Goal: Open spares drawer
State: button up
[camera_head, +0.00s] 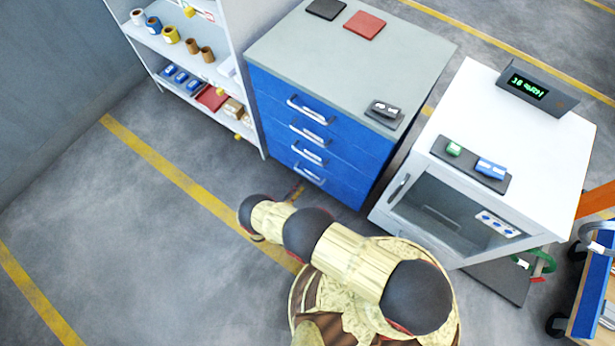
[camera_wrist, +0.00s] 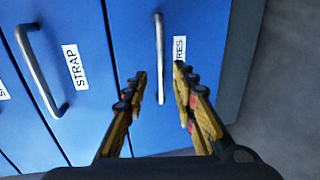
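The spares drawer (camera_wrist: 200,25) is a blue drawer front with a partly hidden white label that shows "RES". It looks closed. Its silver bar handle (camera_wrist: 159,40) lies between the two fingers of my gripper (camera_wrist: 161,76) in the wrist view. The fingers are open, with a gap on each side of the handle, and I see no clear contact. The right finger covers part of the label. In the head view the blue drawer cabinet (camera_head: 270,92) has several closed drawers. The lowest handle (camera_head: 309,174) fits the spares drawer.
The drawer labelled STRAP (camera_wrist: 75,80) is beside the spares drawer in the wrist view. A shelf unit (camera_head: 222,60) stands left of the cabinet. A white cabinet (camera_head: 540,150) with a glass door stands to the right. The floor (camera_head: 130,240) at left is clear.

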aim_at(307, 176)
jog(key=shift+b+x, duration=1.05)
jog(key=shift+x, duration=2.8)
jog(key=shift+f, duration=0.1)
jog(key=c, duration=0.3)
jog(key=c, duration=0.4)
grip_shut()
